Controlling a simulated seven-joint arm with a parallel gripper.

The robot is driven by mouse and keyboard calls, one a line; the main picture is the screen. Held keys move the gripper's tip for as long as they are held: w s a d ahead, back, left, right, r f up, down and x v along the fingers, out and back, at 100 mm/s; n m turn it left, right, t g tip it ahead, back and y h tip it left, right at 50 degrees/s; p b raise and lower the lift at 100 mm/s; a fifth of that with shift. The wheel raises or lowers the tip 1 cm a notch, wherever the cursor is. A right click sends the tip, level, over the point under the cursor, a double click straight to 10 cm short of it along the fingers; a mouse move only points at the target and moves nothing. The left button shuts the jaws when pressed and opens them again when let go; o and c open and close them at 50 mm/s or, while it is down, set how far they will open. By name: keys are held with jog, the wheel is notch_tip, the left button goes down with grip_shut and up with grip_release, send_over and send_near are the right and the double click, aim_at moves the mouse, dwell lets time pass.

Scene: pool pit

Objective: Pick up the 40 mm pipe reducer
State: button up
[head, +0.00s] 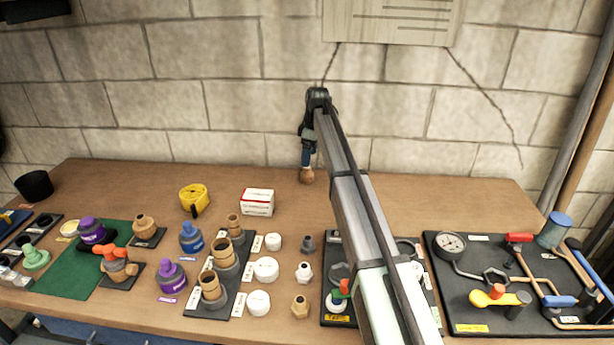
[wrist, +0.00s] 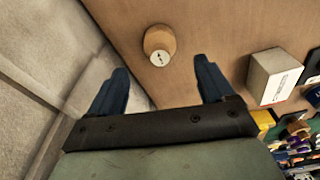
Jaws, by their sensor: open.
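A tan-brown round fitting with a pale, dark-marked end face, which looks like the pipe reducer (wrist: 160,40), lies on the bench in the wrist view. In the head view it (head: 307,176) sits near the back of the bench, just below my gripper (head: 305,162). I cannot read a size on it. In the wrist view my gripper (wrist: 162,68) is open, its two blue fingers apart. The fitting appears beyond the fingertips, between them in the picture, and looks ungripped. Its far side is hidden.
A white-and-red box (head: 257,202) stands left of the fitting, with a yellow tape measure (head: 194,197) further left. Tan fittings stand on a dark rack (head: 247,270). A gauge board (head: 470,325) is at right. The block wall is close behind; bench around the fitting is clear.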

aim_at(306, 171)
jog(key=f, duration=0.5)
jog(key=a+f, duration=0.1)
jog(key=f, duration=0.2)
jog(key=shift+w, duration=0.1)
jog(key=c, duration=1.2)
